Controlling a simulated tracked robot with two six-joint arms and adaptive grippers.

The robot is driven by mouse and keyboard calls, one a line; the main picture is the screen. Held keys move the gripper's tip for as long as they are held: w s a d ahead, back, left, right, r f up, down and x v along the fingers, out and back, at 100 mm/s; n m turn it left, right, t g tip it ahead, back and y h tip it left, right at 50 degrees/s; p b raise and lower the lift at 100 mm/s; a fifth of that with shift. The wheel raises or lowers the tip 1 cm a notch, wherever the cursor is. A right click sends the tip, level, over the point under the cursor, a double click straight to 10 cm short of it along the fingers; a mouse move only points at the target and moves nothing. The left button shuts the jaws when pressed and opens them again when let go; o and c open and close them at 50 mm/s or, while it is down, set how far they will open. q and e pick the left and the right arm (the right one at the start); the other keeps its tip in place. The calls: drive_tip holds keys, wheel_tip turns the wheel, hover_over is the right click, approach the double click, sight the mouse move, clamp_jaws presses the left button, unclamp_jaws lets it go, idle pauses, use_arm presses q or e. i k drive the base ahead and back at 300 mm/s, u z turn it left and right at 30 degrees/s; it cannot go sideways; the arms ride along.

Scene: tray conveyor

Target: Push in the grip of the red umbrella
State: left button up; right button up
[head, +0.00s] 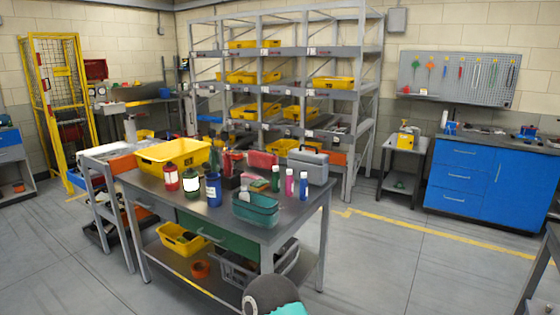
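I cannot make out a red umbrella or its grip for certain. Several red things stand or lie on the metal workbench (292,217). Upright red items (228,163) stand near a small black box at its middle, too small to identify. A red pouch-like thing (262,160) lies behind them, and a red bottle with a pale label (171,177) stands at the left. Neither of my grippers shows in the head view. A dark rounded part with teal at the bottom edge shows no fingers.
The bench also holds a yellow bin (174,154), a teal basket (255,208), a grey toolbox (308,166) and several bottles. Shelving (365,95) with yellow bins stands behind. A blue cabinet (484,182) is at the right. The floor between bench and cabinet is clear.

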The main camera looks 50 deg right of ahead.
sight(225, 135)
drive_tip(key=u, duration=0.3)
drive_tip(key=i, duration=0.15)
drive_tip(key=z, duration=1.3)
drive_tip(key=k, duration=0.9)
drive_tip(key=z, duration=0.2)
drive_tip(key=i, duration=0.9)
drive_tip(key=u, duration=0.2)
drive_tip(key=k, duration=0.8)
drive_tip(key=z, duration=0.2)
drive_tip(key=i, duration=0.7)
drive_tip(key=u, duration=0.05)
